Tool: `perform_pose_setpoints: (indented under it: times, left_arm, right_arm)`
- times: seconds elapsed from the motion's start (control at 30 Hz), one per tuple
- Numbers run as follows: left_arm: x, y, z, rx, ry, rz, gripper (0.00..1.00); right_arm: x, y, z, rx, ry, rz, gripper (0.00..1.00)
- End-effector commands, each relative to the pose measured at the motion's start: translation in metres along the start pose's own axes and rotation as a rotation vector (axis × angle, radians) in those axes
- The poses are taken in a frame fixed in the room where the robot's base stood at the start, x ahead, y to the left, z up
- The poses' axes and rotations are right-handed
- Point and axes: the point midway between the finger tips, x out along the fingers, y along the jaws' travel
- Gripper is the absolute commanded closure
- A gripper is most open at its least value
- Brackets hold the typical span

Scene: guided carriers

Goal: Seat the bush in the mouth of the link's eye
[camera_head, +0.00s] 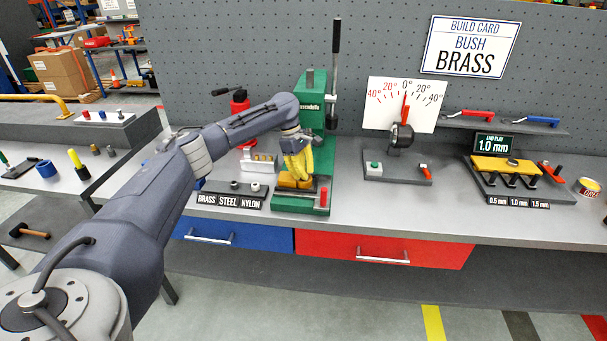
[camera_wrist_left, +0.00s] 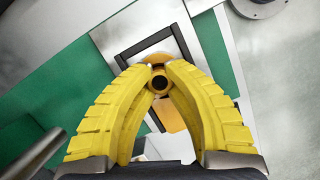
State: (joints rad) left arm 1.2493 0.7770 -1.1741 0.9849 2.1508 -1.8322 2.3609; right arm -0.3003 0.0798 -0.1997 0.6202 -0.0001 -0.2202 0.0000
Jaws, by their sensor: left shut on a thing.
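My left gripper (camera_head: 298,176) reaches down in front of the green press (camera_head: 312,112), its yellow fingers pointing at the press bed. In the left wrist view the gripper (camera_wrist_left: 159,76) is shut on a small brass-coloured bush (camera_wrist_left: 159,83) with a dark hole. The orange link (camera_wrist_left: 171,116) lies on the bed below the fingertips, and part of it shows in the head view (camera_head: 286,182). The fingers and bush hide most of the link's eye. I cannot tell whether the bush touches the eye or hovers just over it. My right gripper is not in view.
The bush rack (camera_head: 230,198), labelled brass, steel and nylon, stands left of the press; a dark and a white bush show on it. The press lever (camera_head: 336,40) stands upright. A dial gauge (camera_head: 400,105) and a yellow end-play fixture (camera_head: 505,168) are to the right. The card reads brass.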

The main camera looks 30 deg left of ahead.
Motion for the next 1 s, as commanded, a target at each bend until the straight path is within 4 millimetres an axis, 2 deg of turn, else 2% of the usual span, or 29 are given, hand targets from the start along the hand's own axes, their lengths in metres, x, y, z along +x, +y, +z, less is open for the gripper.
perform_pose_setpoints:
  times: [0.67, 0.7, 0.8, 0.9, 1.0]
  left_arm:
    - [0.013, -0.001, -0.004, 0.000, 0.002, -0.003, 1.00]
    - [0.014, -0.001, -0.004, 0.000, 0.003, -0.004, 0.86]
    - [0.015, -0.002, -0.005, 0.000, 0.004, -0.006, 0.74]
    - [0.016, -0.002, -0.005, 0.000, 0.005, -0.008, 0.64]
    - [0.016, -0.003, -0.006, 0.000, 0.006, -0.008, 0.64]
  right_arm:
    - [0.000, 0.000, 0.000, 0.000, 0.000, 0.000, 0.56]
    - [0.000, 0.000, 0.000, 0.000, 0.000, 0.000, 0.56]
    - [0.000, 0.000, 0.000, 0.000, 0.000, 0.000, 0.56]
    - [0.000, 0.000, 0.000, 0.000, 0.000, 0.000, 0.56]
    - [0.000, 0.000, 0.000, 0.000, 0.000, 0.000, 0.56]
